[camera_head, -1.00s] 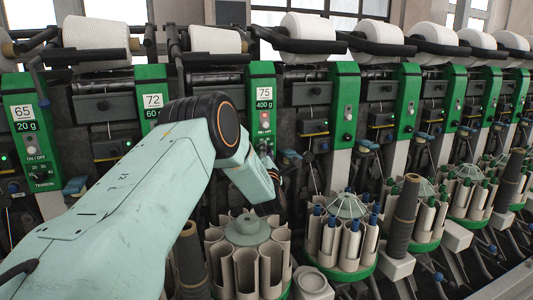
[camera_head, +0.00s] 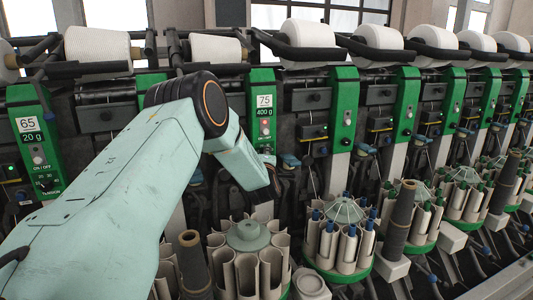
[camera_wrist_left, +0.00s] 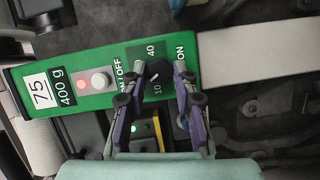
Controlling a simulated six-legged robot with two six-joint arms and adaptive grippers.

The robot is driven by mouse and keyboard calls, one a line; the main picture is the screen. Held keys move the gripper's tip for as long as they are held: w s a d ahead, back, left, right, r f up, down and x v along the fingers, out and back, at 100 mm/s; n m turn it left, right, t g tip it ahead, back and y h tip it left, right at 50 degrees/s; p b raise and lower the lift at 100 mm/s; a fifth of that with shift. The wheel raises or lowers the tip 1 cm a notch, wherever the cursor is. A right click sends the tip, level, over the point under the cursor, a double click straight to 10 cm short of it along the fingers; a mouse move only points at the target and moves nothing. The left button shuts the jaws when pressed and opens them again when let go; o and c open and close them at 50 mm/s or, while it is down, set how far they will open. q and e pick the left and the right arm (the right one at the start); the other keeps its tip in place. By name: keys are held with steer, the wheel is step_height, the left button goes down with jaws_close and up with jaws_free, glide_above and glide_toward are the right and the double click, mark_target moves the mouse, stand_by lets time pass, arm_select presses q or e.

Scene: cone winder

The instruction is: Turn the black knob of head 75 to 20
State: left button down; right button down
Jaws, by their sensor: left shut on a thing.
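The green panel of head 75 (camera_head: 261,92) stands behind my left arm in the head view, labelled 75 and 400 g. In the left wrist view the panel (camera_wrist_left: 103,58) lies sideways, with a pink-lit lamp and a pale button. The black knob (camera_wrist_left: 158,73) sits on its dark dial, where 40 and 10 can be read. My left gripper (camera_wrist_left: 158,76) is shut on the knob, one finger on each side. The fingers cover part of the dial, and I cannot tell the knob's exact setting. The head view hides the knob behind my arm. My right gripper is not in view.
Head 65's green panel (camera_head: 36,140) stands at the left, other green panels to the right. Below stand the bobbin magazine (camera_head: 247,262) and a dark upright bobbin (camera_head: 193,258). White yarn cones (camera_head: 307,34) line the top. Room around the arm is tight.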

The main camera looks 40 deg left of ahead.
arm_select(q)
steer(key=shift+a+r+m+g+p, duration=0.1)
steer(key=shift+r+m+g+p, duration=0.05)
steer(key=shift+m+g+p, duration=0.2)
steer(key=shift+m, duration=0.25)
steer(key=c, duration=1.1)
jaws_free()
steer(key=shift+o, duration=0.2)
steer(key=v, duration=1.2)
